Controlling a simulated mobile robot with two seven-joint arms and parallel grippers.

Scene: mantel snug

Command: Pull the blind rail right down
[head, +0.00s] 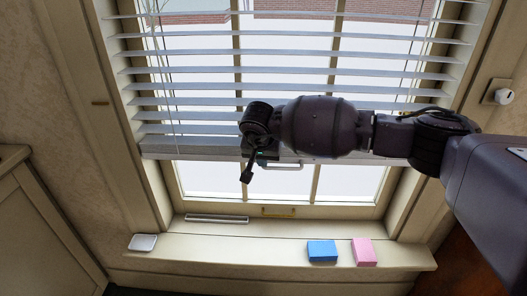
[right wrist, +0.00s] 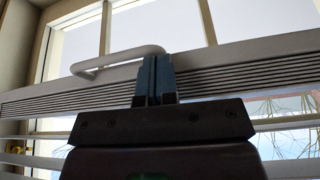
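The blind rail (head: 205,151) is the pale bottom bar of a white slatted blind, hanging partway down the window with bare glass below it. A pale bar handle (head: 284,166) is fixed to the rail; the handle (right wrist: 118,58) and the ridged rail (right wrist: 235,76) also show in the right wrist view. My right gripper (head: 247,172) is at the handle's left end. In the right wrist view my right gripper (right wrist: 154,62) has its blue fingers together, tips against or very near the handle end. I see no bar between them. My left gripper is out of view.
The sill (head: 190,251) below holds a blue box (head: 322,251), a pink box (head: 363,251) and a small white dish (head: 143,242). Thin cords hang at the blind's left.

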